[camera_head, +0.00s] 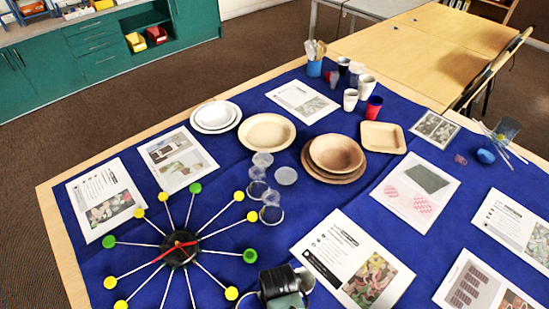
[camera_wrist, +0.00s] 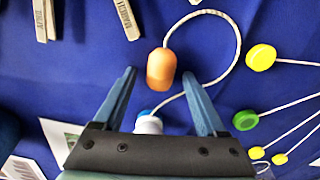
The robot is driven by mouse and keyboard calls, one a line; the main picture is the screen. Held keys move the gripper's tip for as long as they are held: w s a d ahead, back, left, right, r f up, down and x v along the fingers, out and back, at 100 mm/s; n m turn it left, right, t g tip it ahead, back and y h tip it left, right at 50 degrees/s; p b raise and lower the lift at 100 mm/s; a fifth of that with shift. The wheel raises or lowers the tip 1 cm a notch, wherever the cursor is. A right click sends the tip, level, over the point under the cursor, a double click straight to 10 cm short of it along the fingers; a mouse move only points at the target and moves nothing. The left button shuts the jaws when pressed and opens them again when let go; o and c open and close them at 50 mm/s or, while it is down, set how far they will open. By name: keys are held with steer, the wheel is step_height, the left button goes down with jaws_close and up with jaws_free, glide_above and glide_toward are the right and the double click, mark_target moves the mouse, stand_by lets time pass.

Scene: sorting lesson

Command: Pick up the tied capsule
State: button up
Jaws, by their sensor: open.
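In the wrist view, an orange capsule (camera_wrist: 161,68) lies on the blue cloth. A white cord (camera_wrist: 237,45) loops from its upper end around to the right and back down toward a small blue-and-white piece (camera_wrist: 148,122). My gripper (camera_wrist: 157,74) is open, with one blue finger on each side of the capsule's lower part in the picture. I see no contact, and cannot tell how high the fingertips are above the cloth. My wrist covers part of the blue-and-white piece. In the head view, the capsule is not visible.
A spoked wheel (camera_head: 180,249) with yellow and green ends lies close by; its ends also show right of my gripper. Wooden clothespins (camera_wrist: 125,18) lie upper left in the wrist view. Plates (camera_head: 336,153), cups (camera_head: 367,86) and printed sheets (camera_head: 418,190) cover much of the table.

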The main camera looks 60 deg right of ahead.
jaws_close()
stand_by(0.3)
